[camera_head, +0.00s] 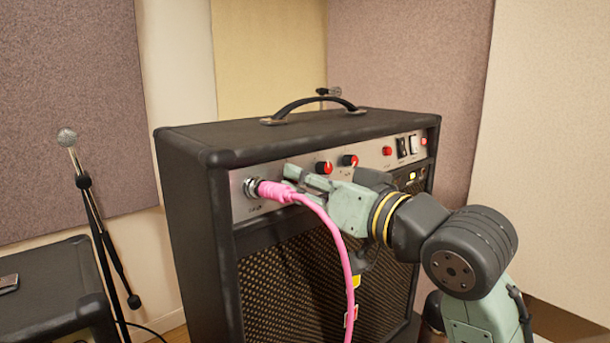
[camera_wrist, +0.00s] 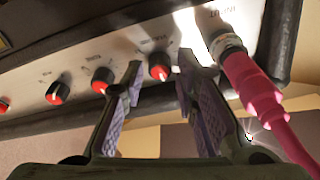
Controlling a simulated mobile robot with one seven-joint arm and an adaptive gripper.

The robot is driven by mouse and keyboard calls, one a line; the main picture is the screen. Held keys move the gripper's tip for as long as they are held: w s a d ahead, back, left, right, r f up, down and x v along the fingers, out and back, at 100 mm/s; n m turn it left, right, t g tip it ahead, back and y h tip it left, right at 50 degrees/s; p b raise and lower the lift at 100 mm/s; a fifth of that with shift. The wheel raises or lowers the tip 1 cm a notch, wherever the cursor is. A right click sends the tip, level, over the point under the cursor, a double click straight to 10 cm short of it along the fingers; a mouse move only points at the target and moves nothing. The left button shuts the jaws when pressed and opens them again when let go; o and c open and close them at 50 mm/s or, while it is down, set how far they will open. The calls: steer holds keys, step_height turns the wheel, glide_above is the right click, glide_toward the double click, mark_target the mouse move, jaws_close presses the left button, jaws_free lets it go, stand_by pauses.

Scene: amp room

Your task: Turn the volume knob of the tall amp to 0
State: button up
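The tall amp (camera_head: 290,140) stands in the middle of the head view, with a metal control panel (camera_wrist: 125,55) along its upper front. In the wrist view, a black knob with a red face (camera_wrist: 160,70), the one closest to the input jack, sits between the fingertips of my gripper (camera_wrist: 160,85). My gripper (camera_head: 302,180) is open, with gaps visible beside the knob; contact cannot be told. In the head view this knob is hidden behind my gripper. The knob labels are too blurred to read, so the pointer setting is unclear.
A pink cable plug (camera_head: 275,191) is in the input jack, close beside my fingers; it shows in the wrist view (camera_wrist: 250,85). Other knobs (camera_head: 324,167) (camera_wrist: 102,80) and switches (camera_head: 402,147) line the panel. A microphone stand (camera_head: 90,205) and a lower amp (camera_head: 50,285) are at left.

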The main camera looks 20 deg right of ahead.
steer(key=shift+w+a, duration=0.1)
steer(key=shift+w, duration=0.25)
steer(key=shift+c, duration=0.5)
jaws_close()
